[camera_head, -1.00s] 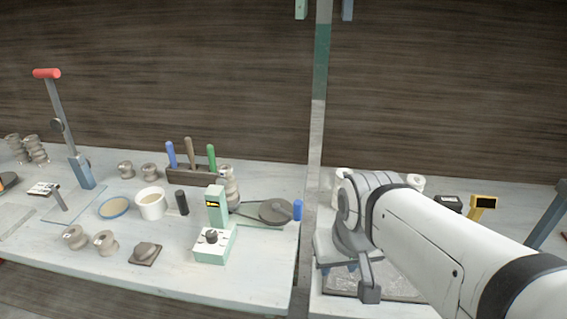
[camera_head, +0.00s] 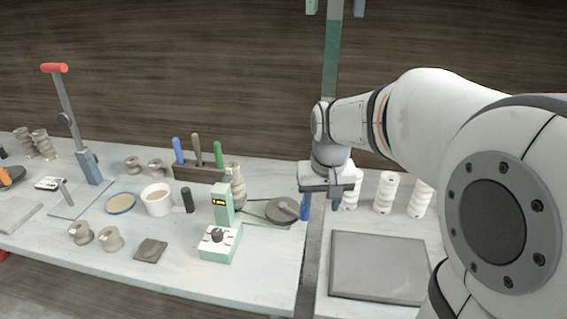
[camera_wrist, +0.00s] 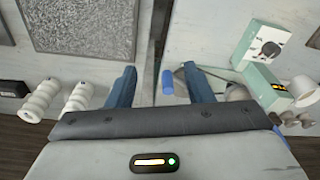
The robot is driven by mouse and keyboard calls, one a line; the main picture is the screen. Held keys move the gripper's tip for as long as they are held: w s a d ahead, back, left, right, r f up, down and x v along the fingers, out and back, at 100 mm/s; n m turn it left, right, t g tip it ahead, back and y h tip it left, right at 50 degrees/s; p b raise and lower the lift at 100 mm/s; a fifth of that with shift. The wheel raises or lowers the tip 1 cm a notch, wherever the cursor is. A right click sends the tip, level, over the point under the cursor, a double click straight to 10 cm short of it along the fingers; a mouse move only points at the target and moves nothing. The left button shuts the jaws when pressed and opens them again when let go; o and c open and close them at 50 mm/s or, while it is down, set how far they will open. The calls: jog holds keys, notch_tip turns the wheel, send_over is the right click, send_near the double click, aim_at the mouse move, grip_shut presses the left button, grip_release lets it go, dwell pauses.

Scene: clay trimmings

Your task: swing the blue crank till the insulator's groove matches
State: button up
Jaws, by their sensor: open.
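The blue crank handle (camera_wrist: 167,82) shows between my gripper's fingers in the wrist view, with a gap on both sides. In the head view the dark round crank disc (camera_head: 280,211) lies on the bench's right end, with my gripper (camera_head: 320,207) just right of it, fingers pointing down. There the blue finger and blue handle are hard to tell apart. My gripper (camera_wrist: 160,69) is open and empty. The tan, ridged insulator (camera_head: 238,188) stands behind the green gauge post (camera_head: 222,203) with a small yellow display, too small to read. Its groove's match cannot be told.
A green-white box with a dark knob (camera_head: 218,242) stands in front. A white cup (camera_head: 157,201) and tool rack (camera_head: 200,172) are left. Across a gap, the right bench holds white insulators (camera_head: 384,194) and a grey flat panel (camera_head: 380,266).

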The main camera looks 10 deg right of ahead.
jog(key=shift+m+g, duration=0.3)
jog(key=shift+g, duration=0.5)
jog(key=w+f, duration=0.2)
jog(key=w, duration=0.2)
jog(key=w+f, duration=0.2)
jog(key=w, duration=0.3)
jog(key=w+f, duration=0.3)
jog(key=w, duration=0.1)
jog(key=shift+w+a, duration=0.1)
jog(key=shift+w, duration=0.3)
jog(key=shift+w+f, duration=0.1)
jog(key=shift+f, duration=0.2)
notch_tip(320, 180, down, 8)
jog(key=shift+r, duration=0.25)
jog(key=shift+c, duration=0.5)
grip_shut()
jog(key=shift+a, duration=0.15)
